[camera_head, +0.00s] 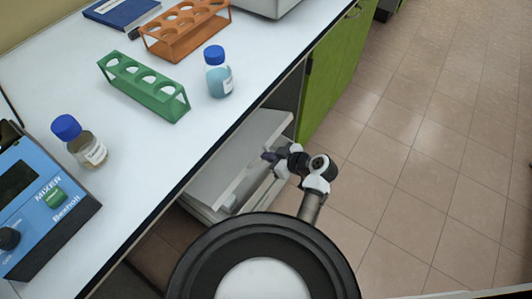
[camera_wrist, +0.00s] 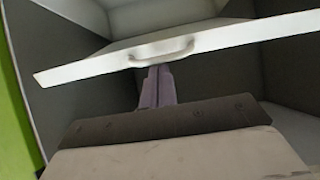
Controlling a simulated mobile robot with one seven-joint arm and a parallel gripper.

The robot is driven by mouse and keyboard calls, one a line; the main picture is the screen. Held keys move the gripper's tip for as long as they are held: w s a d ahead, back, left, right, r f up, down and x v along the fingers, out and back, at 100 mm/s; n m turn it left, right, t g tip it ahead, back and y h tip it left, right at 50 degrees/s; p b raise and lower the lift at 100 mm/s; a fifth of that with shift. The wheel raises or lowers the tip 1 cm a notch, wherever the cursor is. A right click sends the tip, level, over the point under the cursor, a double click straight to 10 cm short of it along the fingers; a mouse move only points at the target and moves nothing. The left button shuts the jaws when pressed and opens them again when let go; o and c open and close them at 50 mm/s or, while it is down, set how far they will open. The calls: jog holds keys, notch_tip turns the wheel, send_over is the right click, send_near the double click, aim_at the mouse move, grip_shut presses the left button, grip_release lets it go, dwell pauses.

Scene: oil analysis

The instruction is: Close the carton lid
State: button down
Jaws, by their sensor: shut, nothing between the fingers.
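In the head view my gripper (camera_head: 268,156) is at the panel's right side. The space under the panel is mostly hidden in the head view.
The white bench (camera_head: 150,150) is above and to the left, with a blue mixer (camera_head: 45,205), blue-capped bottles (camera_head: 219,75), a green rack (camera_head: 143,85) and an orange rack (camera_head: 186,30). A green cabinet (camera_head: 325,75) stands beyond. The tiled floor (camera_head: 430,150) at right is clear.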

notch_tip(320, 180, down, 8)
jog(key=s+d+b, duration=0.2)
jog(key=b, duration=0.3)
jog(key=shift+d+f, duration=0.2)
jog(key=shift+d, duration=0.1)
